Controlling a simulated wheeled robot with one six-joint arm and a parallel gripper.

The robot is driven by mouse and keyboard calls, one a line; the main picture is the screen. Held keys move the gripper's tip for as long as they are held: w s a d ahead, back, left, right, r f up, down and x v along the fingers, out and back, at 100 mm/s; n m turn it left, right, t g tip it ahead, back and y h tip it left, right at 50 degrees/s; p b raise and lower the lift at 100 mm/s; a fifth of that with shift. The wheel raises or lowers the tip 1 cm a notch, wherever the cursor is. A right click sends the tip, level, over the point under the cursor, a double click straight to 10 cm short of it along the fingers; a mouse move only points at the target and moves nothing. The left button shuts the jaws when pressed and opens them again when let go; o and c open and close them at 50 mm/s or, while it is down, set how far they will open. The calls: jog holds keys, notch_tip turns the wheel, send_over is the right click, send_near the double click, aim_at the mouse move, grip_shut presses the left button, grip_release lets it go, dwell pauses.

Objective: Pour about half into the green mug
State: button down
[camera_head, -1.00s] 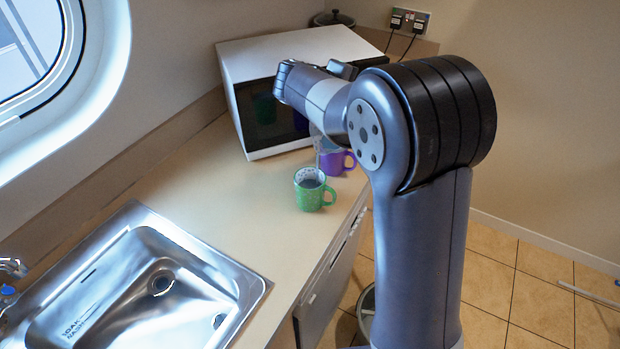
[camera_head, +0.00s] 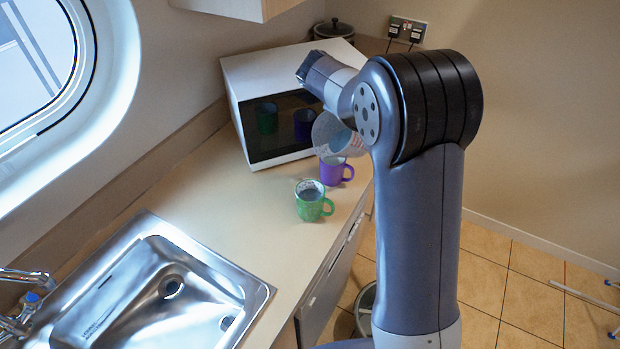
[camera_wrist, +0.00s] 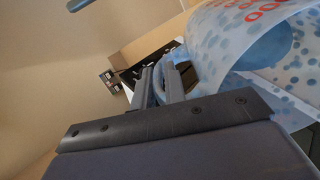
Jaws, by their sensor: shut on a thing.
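The green mug (camera_head: 312,206) stands upright on the counter with blue-grey liquid visible inside it. A translucent jug (camera_head: 326,130) with blue liquid hangs above and behind it, over the purple mug (camera_head: 332,174). The jug's near part is hidden behind my arm, so its exact tilt is unclear. In the wrist view the jug (camera_wrist: 215,32) shows red markings and blue spots. My gripper (camera_wrist: 165,82) is shut on the jug's handle there. No stream of liquid is visible.
A white microwave (camera_head: 290,75) stands behind the mugs, with a dark pot (camera_head: 334,29) beyond it. The steel sink (camera_head: 150,290) is at the front left. Bare counter (camera_head: 230,205) lies between sink and mugs. The counter's right edge is close to the green mug.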

jog(key=shift+w+d+f+g+y, duration=0.25)
jog(key=shift+w+d+g+y, duration=0.05)
jog(key=shift+w+d+y, duration=0.1)
jog(key=shift+w+d+g+y, duration=0.3)
jog(key=shift+d+g+y, duration=0.1)
jog(key=shift+g+y, duration=0.1)
jog(key=w+d+f+g+y, duration=0.4)
jog(key=f+y, duration=0.1)
jog(key=f, duration=0.1)
jog(key=shift+w+d+g, duration=0.2)
jog(key=shift+d+g, duration=0.2)
dwell(0.4)
